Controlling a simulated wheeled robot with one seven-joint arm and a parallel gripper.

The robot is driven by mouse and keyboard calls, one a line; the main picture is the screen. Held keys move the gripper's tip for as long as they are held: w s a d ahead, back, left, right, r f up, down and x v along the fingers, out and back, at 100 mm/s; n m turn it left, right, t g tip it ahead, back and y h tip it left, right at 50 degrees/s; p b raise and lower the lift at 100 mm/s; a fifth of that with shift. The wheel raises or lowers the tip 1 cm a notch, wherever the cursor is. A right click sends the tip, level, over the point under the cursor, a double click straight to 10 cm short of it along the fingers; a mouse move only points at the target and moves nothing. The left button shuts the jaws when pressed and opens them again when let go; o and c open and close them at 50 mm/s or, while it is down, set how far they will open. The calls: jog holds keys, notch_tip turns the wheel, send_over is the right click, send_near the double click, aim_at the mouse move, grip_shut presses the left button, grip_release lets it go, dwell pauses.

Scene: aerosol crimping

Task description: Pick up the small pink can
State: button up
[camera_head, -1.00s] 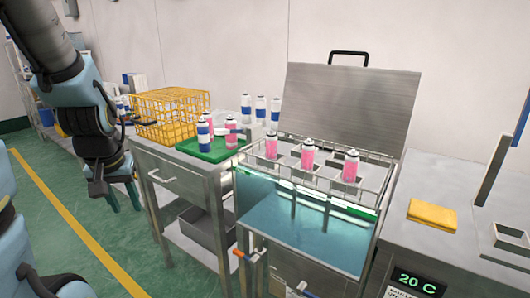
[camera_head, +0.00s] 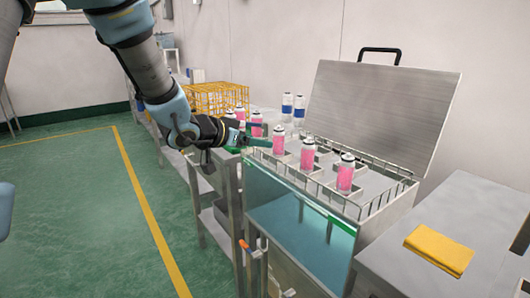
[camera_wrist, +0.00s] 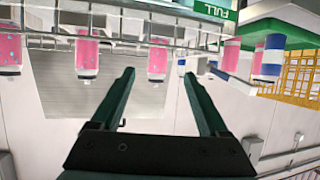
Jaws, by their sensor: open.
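Three pink cans with dark tops stand in the wire rack of the water bath: a left one (camera_head: 278,141), a middle one (camera_head: 307,155) and a right one (camera_head: 345,175). More pink cans (camera_head: 256,126) stand left of the bath, partly hidden by my gripper. I cannot tell which is the small one. My gripper (camera_head: 268,135) is open and empty, pointing right near the left rack can. In the wrist view, which is upside down, pink cans (camera_wrist: 87,50) and (camera_wrist: 157,60) appear beyond my fingertips (camera_wrist: 158,75), the second between them in the picture.
The bath's lid (camera_head: 385,105) stands open behind the rack. A yellow wire basket (camera_head: 217,97) and blue-white cans (camera_head: 287,104) are behind my gripper. A yellow cloth (camera_head: 440,250) lies on the right counter. The green tray (camera_wrist: 285,38) shows in the wrist view.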

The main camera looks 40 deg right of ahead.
aim_at(275, 145)
jog(key=x, duration=0.3)
jog(key=p+x, duration=0.1)
jog(key=x, duration=0.2)
jog(key=shift+s+d, duration=0.1)
jog(key=shift+s, duration=0.1)
jog(key=shift+p+x, duration=0.65)
jog(key=shift+x, duration=1.75)
jog(key=shift+w+f, duration=0.1)
jog(key=shift+f, duration=0.05)
grip_shut()
